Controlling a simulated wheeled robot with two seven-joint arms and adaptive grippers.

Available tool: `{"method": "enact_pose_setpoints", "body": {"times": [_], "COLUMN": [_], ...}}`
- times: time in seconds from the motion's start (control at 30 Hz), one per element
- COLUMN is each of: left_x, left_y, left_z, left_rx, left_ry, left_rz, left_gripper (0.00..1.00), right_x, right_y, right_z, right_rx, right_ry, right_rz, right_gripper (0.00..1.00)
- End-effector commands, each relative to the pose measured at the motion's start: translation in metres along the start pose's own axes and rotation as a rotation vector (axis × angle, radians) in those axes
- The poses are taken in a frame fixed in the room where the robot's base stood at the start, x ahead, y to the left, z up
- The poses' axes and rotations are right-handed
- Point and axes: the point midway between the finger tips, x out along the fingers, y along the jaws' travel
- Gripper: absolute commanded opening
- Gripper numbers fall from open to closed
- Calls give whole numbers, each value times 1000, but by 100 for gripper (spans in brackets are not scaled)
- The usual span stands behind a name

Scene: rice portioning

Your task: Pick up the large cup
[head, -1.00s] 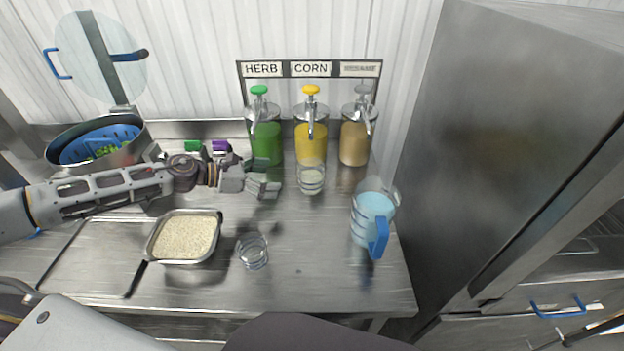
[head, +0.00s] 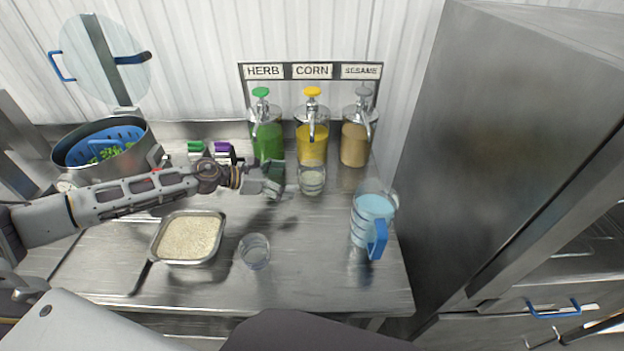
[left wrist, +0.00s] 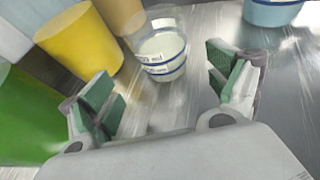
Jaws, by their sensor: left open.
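A clear cup with blue bands and pale contents (head: 312,181) stands upright in front of the corn dispenser. It also shows in the left wrist view (left wrist: 162,52), ahead of and between my fingers. A second clear cup (head: 254,251), seemingly empty, stands nearer the front, right of the rice tray. I cannot tell for sure which of the two is larger. My left gripper (head: 275,180) is open and empty, just left of the banded cup and apart from it. Its green-padded fingers (left wrist: 163,88) are spread in the left wrist view. My right gripper is not in view.
Herb (head: 267,142), corn (head: 312,144) and sesame (head: 355,145) dispensers stand close behind the banded cup. A pitcher with a blue handle (head: 373,218) stands to the right. A metal rice tray (head: 222,232) lies front left. The counter between cups and pitcher is clear.

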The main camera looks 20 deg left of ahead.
Motion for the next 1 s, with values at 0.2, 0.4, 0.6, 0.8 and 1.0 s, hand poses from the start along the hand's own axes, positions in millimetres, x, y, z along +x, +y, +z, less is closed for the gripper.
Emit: {"method": "enact_pose_setpoints", "body": {"times": [0.2,0.4,0.6,0.8,1.0], "left_x": [16,30,39,40,40], "left_y": [0,0,0,0,0], "left_z": [2,2,2,1,1], "left_rx": [2,2,2,2,2], "left_ry": [-1,-1,0,1,0], "left_rz": [-1,0,0,0,0], "left_gripper": [89,89,89,89,89], "right_x": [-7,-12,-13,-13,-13], "right_y": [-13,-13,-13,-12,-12], "right_z": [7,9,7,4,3], "right_rx": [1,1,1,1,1], "right_ry": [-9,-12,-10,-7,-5], "right_rz": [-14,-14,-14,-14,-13], "right_gripper": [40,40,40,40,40]}}
